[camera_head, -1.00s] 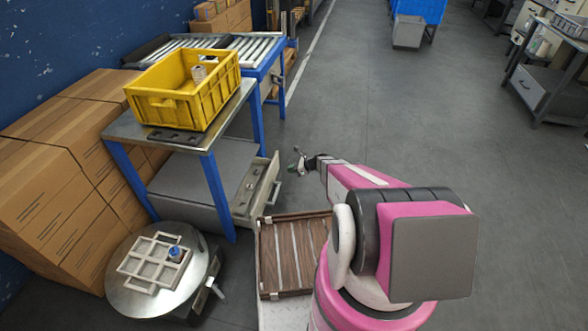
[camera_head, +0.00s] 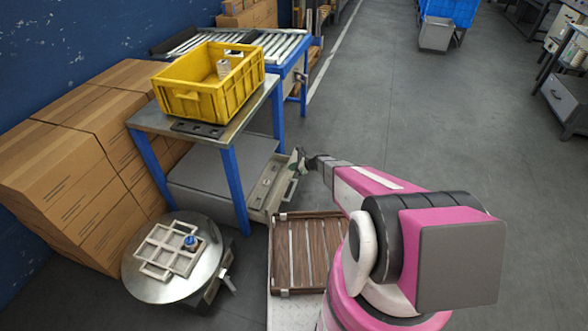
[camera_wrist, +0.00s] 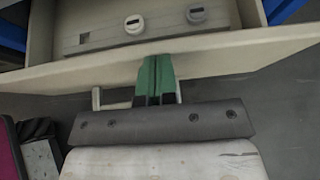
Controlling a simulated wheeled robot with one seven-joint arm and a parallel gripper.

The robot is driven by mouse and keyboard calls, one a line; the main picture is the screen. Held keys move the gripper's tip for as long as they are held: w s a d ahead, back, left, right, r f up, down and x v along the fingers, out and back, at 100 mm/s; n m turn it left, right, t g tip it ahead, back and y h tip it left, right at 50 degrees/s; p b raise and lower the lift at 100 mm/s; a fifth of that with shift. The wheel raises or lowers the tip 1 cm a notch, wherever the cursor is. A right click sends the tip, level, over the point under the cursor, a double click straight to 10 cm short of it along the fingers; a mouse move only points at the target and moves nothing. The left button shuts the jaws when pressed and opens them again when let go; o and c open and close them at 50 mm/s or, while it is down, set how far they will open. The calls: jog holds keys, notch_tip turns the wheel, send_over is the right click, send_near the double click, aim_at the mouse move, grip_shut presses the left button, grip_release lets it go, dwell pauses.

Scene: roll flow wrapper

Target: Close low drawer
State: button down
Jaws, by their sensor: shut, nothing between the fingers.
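The low drawer (camera_head: 265,187) stands open under the blue-legged metal table and sticks out to the right in the head view. In the wrist view its pale front panel (camera_wrist: 225,52) crosses the picture, and its inside holds two small round objects and a flat grey strip. My gripper (camera_head: 297,159) is at the outer side of the drawer front, near its far end. In the wrist view the green fingers (camera_wrist: 154,78) are together and empty, with their tips at the front panel. A pale handle (camera_wrist: 110,98) shows beside them, partly hidden. Actual contact is hard to tell.
A yellow crate (camera_head: 190,100) with small items stands on the table. A round metal stand (camera_head: 150,286) holds a pale grid tray. Cardboard boxes (camera_head: 70,175) line the blue wall. A wooden slatted surface (camera_head: 310,255) lies below my arm.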

jog(key=w+a, duration=0.2)
jog(key=a, duration=0.5)
jog(key=shift+w+a, duration=0.2)
jog(key=shift+w, duration=0.15)
